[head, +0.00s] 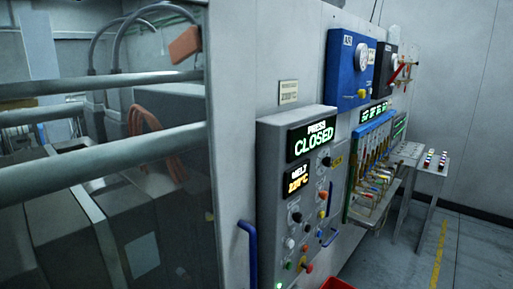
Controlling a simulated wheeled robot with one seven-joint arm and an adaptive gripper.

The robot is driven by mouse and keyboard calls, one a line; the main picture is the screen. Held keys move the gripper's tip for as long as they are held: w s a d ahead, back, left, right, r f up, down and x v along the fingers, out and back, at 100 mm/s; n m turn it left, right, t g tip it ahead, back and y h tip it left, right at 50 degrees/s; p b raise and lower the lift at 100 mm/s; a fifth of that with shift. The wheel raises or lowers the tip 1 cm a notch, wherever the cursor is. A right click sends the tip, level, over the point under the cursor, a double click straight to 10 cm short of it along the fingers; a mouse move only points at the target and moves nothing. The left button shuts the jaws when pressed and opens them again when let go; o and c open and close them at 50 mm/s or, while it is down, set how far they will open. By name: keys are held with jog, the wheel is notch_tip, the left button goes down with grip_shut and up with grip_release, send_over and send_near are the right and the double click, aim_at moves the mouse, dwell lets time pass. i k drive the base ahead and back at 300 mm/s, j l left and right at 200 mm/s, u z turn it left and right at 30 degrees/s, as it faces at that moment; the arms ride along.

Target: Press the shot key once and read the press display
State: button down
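The grey control panel (270,165) stands at the middle of the head view, seen at an angle. Its press display (313,138) at the top reads "PRESS CLOSED" in green and white. Below it the melt display (297,182) shows an amber temperature that looks like 220 °C. Several small round keys and knobs (305,228), black, white, orange, yellow and red, sit on the lower panel. Their labels are too small to read, so I cannot tell which is the shot key. A green light (279,285) glows at the bottom. My gripper is not in view.
A machine with grey bars (100,150) fills the left. A blue handle (248,250) juts out left of the panel. A blue box with a gauge (346,75) and a rack of coloured tools (374,165) are to the right. Floor at the right (470,255) is open.

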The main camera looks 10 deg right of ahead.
aim_at(289, 265)
jog(key=i+l+u, duration=0.1)
jog(key=l, duration=0.3)
jog(key=i+l+u, duration=0.1)
jog(key=l, duration=0.3)
jog(key=i+l, duration=0.15)
jog(key=l, duration=0.25)
jog(key=u, duration=0.05)
